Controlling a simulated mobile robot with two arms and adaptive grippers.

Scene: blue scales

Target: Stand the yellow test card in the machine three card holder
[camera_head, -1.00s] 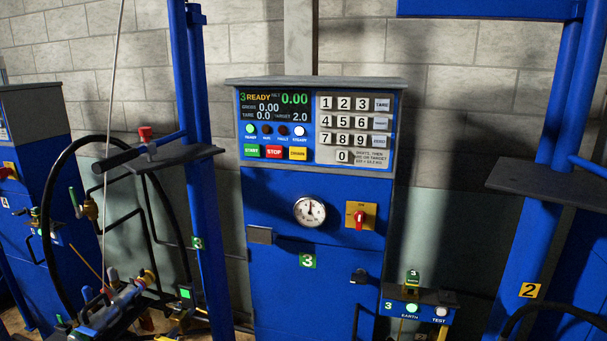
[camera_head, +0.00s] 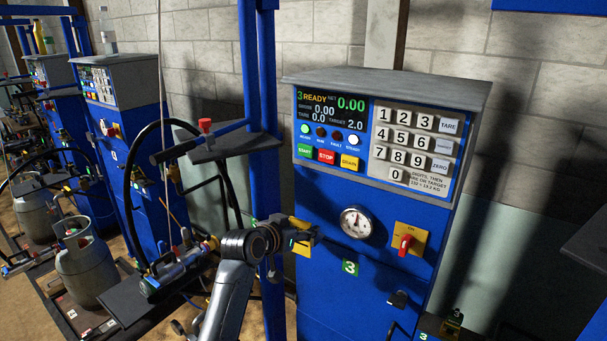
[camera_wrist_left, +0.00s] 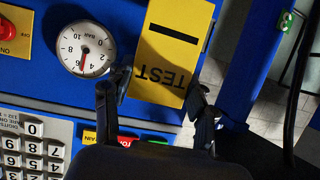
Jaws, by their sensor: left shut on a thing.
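The yellow test card (camera_wrist_left: 172,55) is between the fingers of my left gripper (camera_wrist_left: 157,103) in the left wrist view, its TEST lettering upside down there. In the head view my left gripper (camera_head: 303,234) is at the front of machine three (camera_head: 340,283), left of the dial gauge, and a bit of yellow card (camera_head: 302,248) shows by the fingers. The gripper is shut on the card. The card holder is not clearly visible; the gripper and card cover that part of the front. I cannot tell whether the card touches it. My right gripper is out of view.
The dial gauge (camera_head: 356,222) and red switch (camera_head: 405,243) are right of the gripper. The keypad (camera_head: 414,147) is above. A blue post (camera_head: 267,120) and grey shelf (camera_head: 207,150) stand close on the left. A grey cylinder (camera_head: 84,265) stands further left.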

